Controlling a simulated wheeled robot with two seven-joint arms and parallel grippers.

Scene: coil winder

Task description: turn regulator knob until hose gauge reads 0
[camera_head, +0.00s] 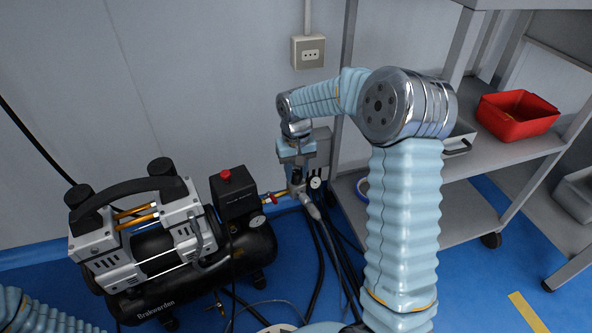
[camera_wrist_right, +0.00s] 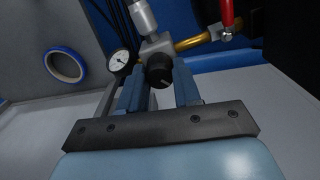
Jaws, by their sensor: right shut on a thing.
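The black regulator knob (camera_wrist_right: 158,71) sits between the two blue fingers of my right gripper (camera_wrist_right: 158,82), which is shut on it. The silver regulator body (camera_wrist_right: 157,47) is just beyond it. The hose gauge (camera_wrist_right: 121,61), a small white round dial, is left of the knob; its reading is too small to tell. In the head view my right gripper (camera_head: 296,168) reaches down to the regulator by the wall, and the gauge (camera_head: 315,182) shows just right of it. The knob is hidden there. My left gripper is out of view.
A black compressor (camera_head: 150,250) with a red button stands on the blue floor at left. A brass fitting (camera_wrist_right: 193,41) with a red lever (camera_wrist_right: 227,14) joins the regulator. Hoses hang below. A grey shelf (camera_head: 470,165) with a red bin (camera_head: 516,115) stands at right.

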